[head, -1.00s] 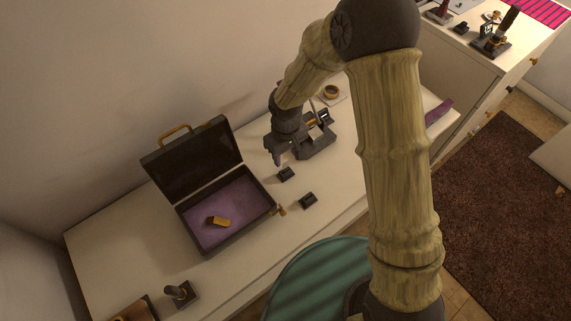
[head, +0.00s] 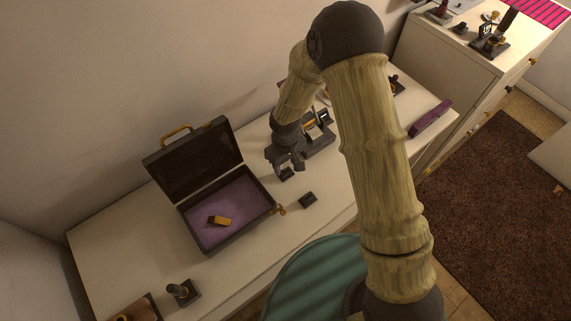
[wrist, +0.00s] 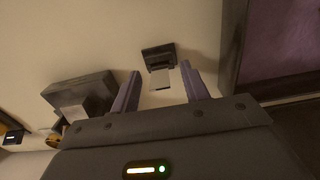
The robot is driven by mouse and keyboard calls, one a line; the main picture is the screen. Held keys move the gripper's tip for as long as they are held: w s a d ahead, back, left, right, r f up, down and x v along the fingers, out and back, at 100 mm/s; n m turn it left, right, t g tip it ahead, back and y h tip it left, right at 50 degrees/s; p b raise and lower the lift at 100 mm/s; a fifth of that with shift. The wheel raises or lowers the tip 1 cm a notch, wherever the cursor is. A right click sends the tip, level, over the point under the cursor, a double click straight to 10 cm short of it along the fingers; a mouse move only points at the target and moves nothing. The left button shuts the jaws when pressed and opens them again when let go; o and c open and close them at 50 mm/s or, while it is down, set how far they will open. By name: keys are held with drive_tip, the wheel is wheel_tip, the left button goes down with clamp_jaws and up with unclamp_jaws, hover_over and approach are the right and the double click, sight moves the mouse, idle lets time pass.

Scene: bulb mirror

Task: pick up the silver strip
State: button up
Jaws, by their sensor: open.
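A pale, flat silver strip (wrist: 160,80) shows in the wrist view, at the near side of a small dark holder (wrist: 158,57). My gripper (wrist: 160,73) has its two fingers apart, one on each side of the strip, with gaps visible between. Whether the fingers are level with the strip in height I cannot tell. In the head view my gripper (head: 286,170) is low over the white counter, right of the open case, and hides the strip and most of its holder.
An open black case (head: 228,243) with purple lining stands left of my gripper. A dark device (head: 318,142) stands close behind it, to the right. The counter (head: 345,185) is clear right of that block.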

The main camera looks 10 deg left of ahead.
drive_tip(key=shift+c, duration=0.3)
drive_tip(key=c, duration=0.9)
drive_tip(key=shift+r, duration=0.15)
wheel_tip(320, 180, up, 18)
drive_tip(key=shift+f+b, duration=0.1)
drive_tip(key=shift+b, duration=0.7)
